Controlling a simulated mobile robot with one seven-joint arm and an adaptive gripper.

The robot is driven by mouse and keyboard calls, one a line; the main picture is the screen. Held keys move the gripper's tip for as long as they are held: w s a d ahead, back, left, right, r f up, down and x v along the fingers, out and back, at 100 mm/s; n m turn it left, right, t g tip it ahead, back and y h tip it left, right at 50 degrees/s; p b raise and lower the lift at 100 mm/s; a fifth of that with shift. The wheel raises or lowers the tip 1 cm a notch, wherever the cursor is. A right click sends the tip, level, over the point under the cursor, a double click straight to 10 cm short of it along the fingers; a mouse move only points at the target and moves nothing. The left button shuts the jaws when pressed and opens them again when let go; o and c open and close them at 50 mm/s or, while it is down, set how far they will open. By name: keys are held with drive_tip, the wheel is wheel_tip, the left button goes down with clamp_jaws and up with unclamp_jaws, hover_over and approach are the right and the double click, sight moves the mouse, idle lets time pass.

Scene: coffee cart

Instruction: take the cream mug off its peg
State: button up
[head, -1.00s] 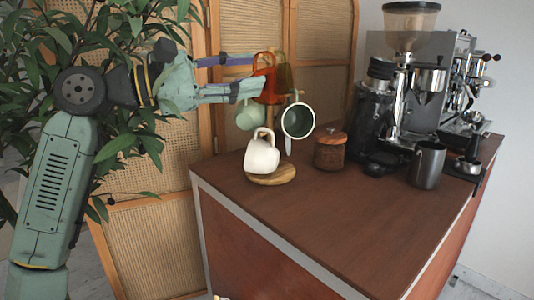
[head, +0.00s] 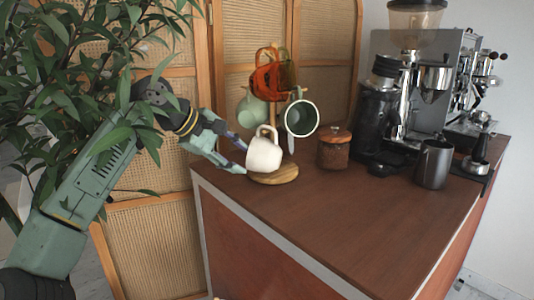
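The cream mug (head: 264,154) hangs on the front of the mug tree, tilted, with its handle at the top, over the round wooden base (head: 275,176). Its peg is hidden behind the mug and handle. My gripper (head: 241,154) is just left of the mug, its fingers apart and pointing right and slightly down. It looks open and empty. I cannot tell whether a fingertip touches the mug.
Orange mugs (head: 275,80), a pale green mug (head: 250,110) and a dark-lined mug (head: 301,118) hang close by on the tree. A lidded wooden jar (head: 334,149) and a metal pitcher (head: 433,164) stand to the right. The counter (head: 350,217) is clear in front. Leaves overlap my arm.

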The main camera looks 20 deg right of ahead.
sight(248, 167)
drive_tip(key=x, duration=0.4)
drive_tip(key=shift+d, duration=0.1)
drive_tip(key=shift+c, duration=0.3)
clamp_jaws()
idle(0.5)
